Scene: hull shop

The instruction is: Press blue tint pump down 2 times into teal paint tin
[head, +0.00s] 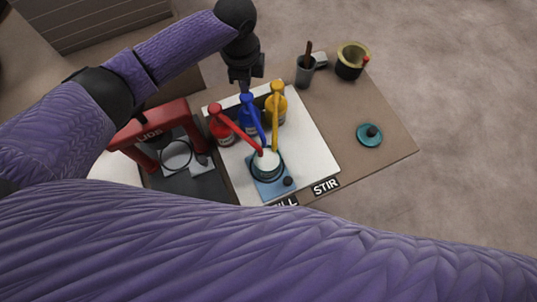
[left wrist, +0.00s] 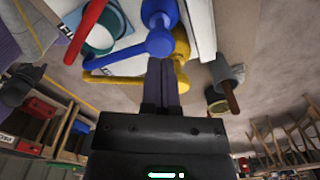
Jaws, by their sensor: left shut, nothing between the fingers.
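The blue tint pump (head: 250,118) stands between the red pump (head: 222,128) and the yellow pump (head: 277,105) on a white board. Its spout reaches toward the teal paint tin (head: 266,170). The tin is open with pale paint inside, on a blue pad. My left gripper (head: 244,83) is shut and empty, just above the blue pump's head. In the left wrist view the shut fingers (left wrist: 161,72) point at the blue pump head (left wrist: 159,42); whether they touch it I cannot tell. The tin (left wrist: 98,42) also shows there. My right gripper is out of view.
A red frame (head: 152,134) stands left of the board (head: 318,155). A grey cup (head: 306,74) with a brown handle and a dark pot (head: 350,68) stand at the back. My purple arm covers the front.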

